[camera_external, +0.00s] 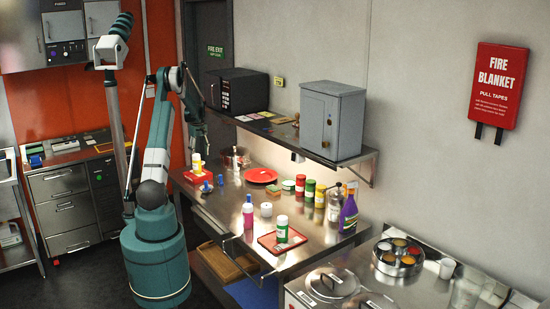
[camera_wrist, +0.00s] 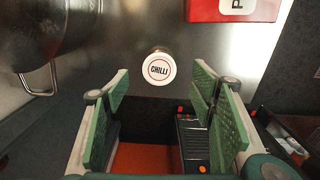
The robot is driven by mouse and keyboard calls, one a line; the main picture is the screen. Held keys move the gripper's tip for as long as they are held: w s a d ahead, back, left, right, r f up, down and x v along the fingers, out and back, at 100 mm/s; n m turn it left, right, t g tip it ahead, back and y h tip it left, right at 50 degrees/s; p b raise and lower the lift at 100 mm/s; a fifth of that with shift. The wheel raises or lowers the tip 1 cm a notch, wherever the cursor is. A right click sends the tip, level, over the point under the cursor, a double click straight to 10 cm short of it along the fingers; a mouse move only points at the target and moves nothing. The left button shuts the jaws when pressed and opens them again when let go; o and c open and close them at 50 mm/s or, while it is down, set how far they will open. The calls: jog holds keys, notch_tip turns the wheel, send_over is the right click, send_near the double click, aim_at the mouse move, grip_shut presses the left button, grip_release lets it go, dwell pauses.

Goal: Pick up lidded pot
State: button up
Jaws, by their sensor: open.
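A small steel pot (camera_external: 236,157) stands at the back left of the steel table in the external view. I cannot clearly make out its lid. A large lidded pan (camera_external: 332,284) sits on the counter at the lower right, far from my gripper. In the wrist view a dark, rounded metal vessel (camera_wrist: 45,30) with a wire-like handle is cut off at the upper left; I cannot tell which pot it is. My gripper (camera_wrist: 160,100) is open and empty, its green-padded fingers wide apart. In the external view it hangs near the table's far left end, left of the small pot.
A white-topped jar marked CHILLI (camera_wrist: 159,69) is just beyond the fingers. A red lettered object (camera_wrist: 230,8) is at the top right. A shelf (camera_external: 300,140) with a grey cabinet (camera_external: 332,122) overhangs the table's back. Jars and bottles crowd the table's right half.

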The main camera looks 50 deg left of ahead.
jog(key=shift+f, duration=1.05)
jog(key=shift+f, duration=0.1)
jog(key=shift+w+f+p, duration=0.1)
jog(key=shift+f+p, duration=0.2)
jog(key=shift+f, duration=2.25)
jog(key=c, duration=1)
